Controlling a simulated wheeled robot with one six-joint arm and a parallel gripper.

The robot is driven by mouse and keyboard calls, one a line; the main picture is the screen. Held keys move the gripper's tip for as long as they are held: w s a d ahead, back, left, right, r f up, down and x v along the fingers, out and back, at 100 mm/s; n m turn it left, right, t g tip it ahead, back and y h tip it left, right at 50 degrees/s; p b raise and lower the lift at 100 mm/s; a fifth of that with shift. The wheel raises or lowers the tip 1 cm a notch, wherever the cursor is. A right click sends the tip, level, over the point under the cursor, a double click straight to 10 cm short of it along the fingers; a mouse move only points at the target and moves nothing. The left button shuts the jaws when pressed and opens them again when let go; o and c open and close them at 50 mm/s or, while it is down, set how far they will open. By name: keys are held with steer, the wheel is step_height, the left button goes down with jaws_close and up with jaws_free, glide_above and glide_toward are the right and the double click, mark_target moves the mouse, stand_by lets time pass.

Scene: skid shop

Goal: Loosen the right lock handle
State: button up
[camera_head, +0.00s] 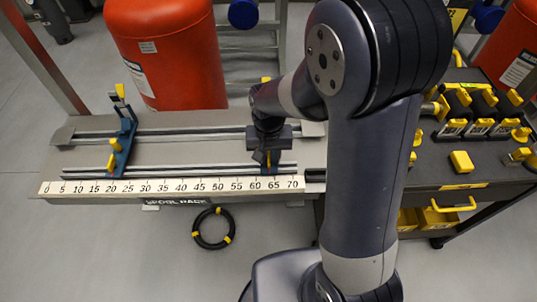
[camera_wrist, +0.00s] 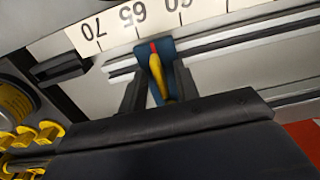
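The fingers look open, with gaps beside the lever. In the head view my gripper (camera_head: 268,158) hides most of the right bracket (camera_head: 270,169). The left blue bracket (camera_head: 122,145), with its yellow handle (camera_head: 114,145), stands near the 20 mark.
The rack has metal rails (camera_head: 210,170) and a ruler (camera_head: 170,187) marked 0 to 70 along its front edge. A red cylinder (camera_head: 170,50) stands behind it. A dark cart (camera_head: 450,174) with yellow parts stands at right. A black ring (camera_head: 213,228) lies on the floor in front.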

steer(key=shift+c, duration=0.2)
jaws_close()
steer(key=shift+m, duration=1.7)
steer(key=shift+m, duration=3.5)
